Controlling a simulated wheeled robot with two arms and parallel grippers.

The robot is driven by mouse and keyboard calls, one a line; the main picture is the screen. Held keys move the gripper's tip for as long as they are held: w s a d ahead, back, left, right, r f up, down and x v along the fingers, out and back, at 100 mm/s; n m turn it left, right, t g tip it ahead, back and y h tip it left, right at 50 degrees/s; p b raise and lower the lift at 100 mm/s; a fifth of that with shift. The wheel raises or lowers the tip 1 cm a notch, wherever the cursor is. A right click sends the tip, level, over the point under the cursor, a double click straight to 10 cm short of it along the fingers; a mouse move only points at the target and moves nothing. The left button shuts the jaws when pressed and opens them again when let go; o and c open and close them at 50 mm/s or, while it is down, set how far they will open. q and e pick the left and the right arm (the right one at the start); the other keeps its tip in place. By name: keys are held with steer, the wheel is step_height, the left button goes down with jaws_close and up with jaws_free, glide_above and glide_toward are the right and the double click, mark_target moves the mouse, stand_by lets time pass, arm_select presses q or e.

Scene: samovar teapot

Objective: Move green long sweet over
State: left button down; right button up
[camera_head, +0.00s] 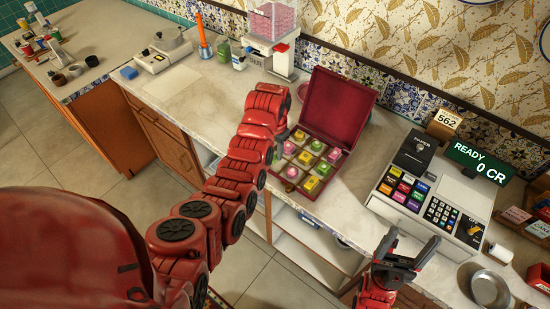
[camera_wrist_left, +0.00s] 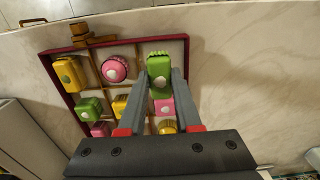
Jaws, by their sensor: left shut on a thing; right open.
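My left gripper (camera_wrist_left: 159,84) is shut on a green long sweet (camera_wrist_left: 159,68) with a pale spot on top. In the wrist view the sweet lies between the fingertips, over the upper right part of the box; I cannot tell whether it is lifted clear. In the head view my left arm reaches to the box and hides its fingertips and the sweet. The red box (camera_head: 337,108) stands open on the counter; its rim (camera_wrist_left: 60,51) also shows in the wrist view. My right gripper (camera_head: 412,239) is open and empty in front of the cash register.
The box holds other sweets, among them a pink round one (camera_wrist_left: 114,69), a yellow one (camera_wrist_left: 68,74) and a smaller green one (camera_wrist_left: 90,108). A cash register (camera_head: 425,196) stands right of the box. A pink-filled dispenser (camera_head: 271,20) stands behind. Counter between box and register is bare.

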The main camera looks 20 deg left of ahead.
mark_target(275, 152)
arm_select(q)
steer(key=shift+a, duration=0.15)
step_height(275, 152, down, 3)
steer(key=shift+w+r+p, duration=0.1)
steer(key=shift+r+p, duration=0.1)
steer(key=shift+p, duration=0.9)
steer(key=shift+f, duration=0.6)
steer(key=c, duration=0.6)
jaws_free()
